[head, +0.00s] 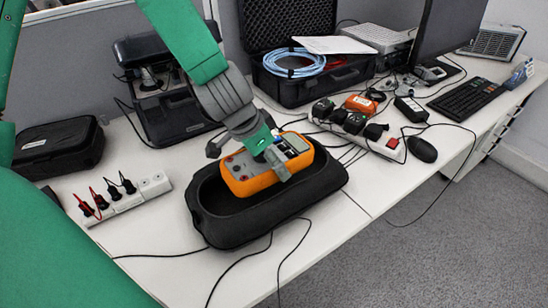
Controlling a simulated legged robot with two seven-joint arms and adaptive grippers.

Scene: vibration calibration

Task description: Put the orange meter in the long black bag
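The orange meter (250,179) has a grey face with a small display and is tilted, over the opening of the long black bag (237,232). The bag lies open on the desk, its dark inside showing in front of the meter. My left gripper (273,158) reaches down from above and is shut on the meter, with one finger across its face. The other finger's contact is hidden. I cannot tell whether the meter's underside touches the bag's floor. My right gripper is not in view.
A black case (58,147) and a white power strip (124,198) lie left. An open black case with a blue cable (293,62) stands behind. Chargers on another strip (352,122), a mouse (421,149) and a keyboard (467,98) are right. Loose cables cross the desk's front edge.

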